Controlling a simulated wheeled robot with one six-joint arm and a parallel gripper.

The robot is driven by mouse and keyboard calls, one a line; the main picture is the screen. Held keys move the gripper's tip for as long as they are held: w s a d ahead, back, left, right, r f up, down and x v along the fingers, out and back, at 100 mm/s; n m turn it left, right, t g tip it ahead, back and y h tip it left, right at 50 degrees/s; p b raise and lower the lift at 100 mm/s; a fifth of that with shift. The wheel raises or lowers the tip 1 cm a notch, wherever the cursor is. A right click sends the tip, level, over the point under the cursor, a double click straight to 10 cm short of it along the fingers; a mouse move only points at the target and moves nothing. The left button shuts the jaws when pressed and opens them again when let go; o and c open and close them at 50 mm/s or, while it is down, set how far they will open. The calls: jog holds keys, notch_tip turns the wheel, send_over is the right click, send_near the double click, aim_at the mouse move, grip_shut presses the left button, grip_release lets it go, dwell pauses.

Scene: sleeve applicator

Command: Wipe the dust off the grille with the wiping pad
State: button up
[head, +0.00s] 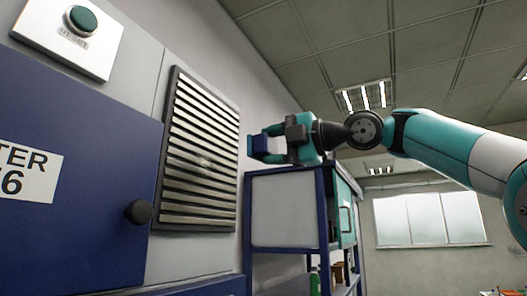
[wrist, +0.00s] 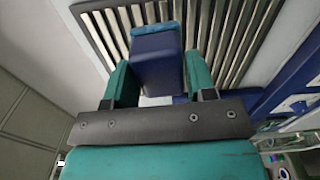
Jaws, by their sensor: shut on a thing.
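The grille (head: 200,150) is a dark-framed panel of pale horizontal slats on the grey machine wall, left of centre in the head view. A small greyish dust smudge (head: 204,162) shows near its middle. My gripper (head: 268,147) is to the right of the grille, pointing left. It is shut on the wiping pad, a blue block (wrist: 157,60) with a lighter blue face (wrist: 153,29). In the wrist view the pad sits between the two teal fingers, with the grille (wrist: 232,40) beyond it. The pad looks apart from the grille in the head view.
A blue cabinet door (head: 75,150) with a black knob (head: 139,212) is left of the grille. A green button on a white plate (head: 95,50) is above it. A blue-framed shelf unit (head: 290,212) stands below my gripper.

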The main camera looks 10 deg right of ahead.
aim_at(273, 146)
jog(key=shift+d, duration=0.1)
jog(key=shift+b+v, duration=0.35)
jog(key=shift+v, duration=1.15)
